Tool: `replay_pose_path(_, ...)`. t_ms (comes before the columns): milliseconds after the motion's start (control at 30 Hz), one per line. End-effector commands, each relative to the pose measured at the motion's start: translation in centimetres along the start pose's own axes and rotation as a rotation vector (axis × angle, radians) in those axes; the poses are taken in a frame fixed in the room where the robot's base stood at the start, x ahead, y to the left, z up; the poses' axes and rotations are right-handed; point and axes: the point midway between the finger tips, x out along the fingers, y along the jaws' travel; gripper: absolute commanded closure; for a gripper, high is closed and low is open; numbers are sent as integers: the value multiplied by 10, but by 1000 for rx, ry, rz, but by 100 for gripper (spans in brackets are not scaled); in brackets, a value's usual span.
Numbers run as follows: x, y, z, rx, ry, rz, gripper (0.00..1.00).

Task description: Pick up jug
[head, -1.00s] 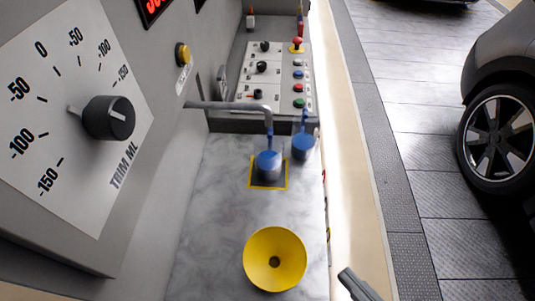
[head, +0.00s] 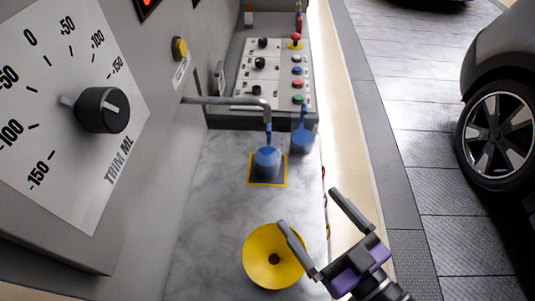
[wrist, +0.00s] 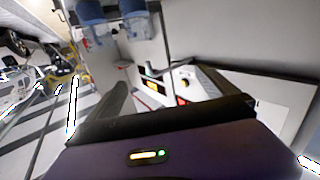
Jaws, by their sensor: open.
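Two blue, translucent jugs are in the head view. One jug (head: 267,160) stands under the bent spout, on a dark square pad with a yellow border. The other jug (head: 302,139) stands just right of and beyond it, near the counter's right edge. Two blue vessels, apparently these jugs, show cut off at the top of the wrist view, one at left (wrist: 90,12) and one at right (wrist: 133,9). My gripper (head: 309,208) is open and empty, nearer than both jugs and apart from them, with its left finger overlapping the yellow funnel in the picture.
The yellow funnel (head: 262,270) is at the near end of the marbled counter (head: 215,215). A grey pipe spout (head: 225,102) hangs over the bordered pad. A button panel (head: 275,70) stands behind, and a trim dial (head: 102,110) is at left. A car wheel (head: 492,137) is at far right.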

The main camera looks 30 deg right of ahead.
Motion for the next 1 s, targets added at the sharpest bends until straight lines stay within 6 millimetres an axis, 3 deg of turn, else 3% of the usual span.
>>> replay_pose_path(33,19,2,-2,-4,20,4,3)
replay_pose_path(400,145,21,-12,-11,-8,54,3)
replay_pose_path(600,195,35,-9,5,-107,96,3)
replay_pose_path(733,208,42,10,19,-217,122,3)
replay_pose_path(833,204,45,32,27,-299,134,3)
replay_pose_path(1000,199,46,48,36,-367,144,3)
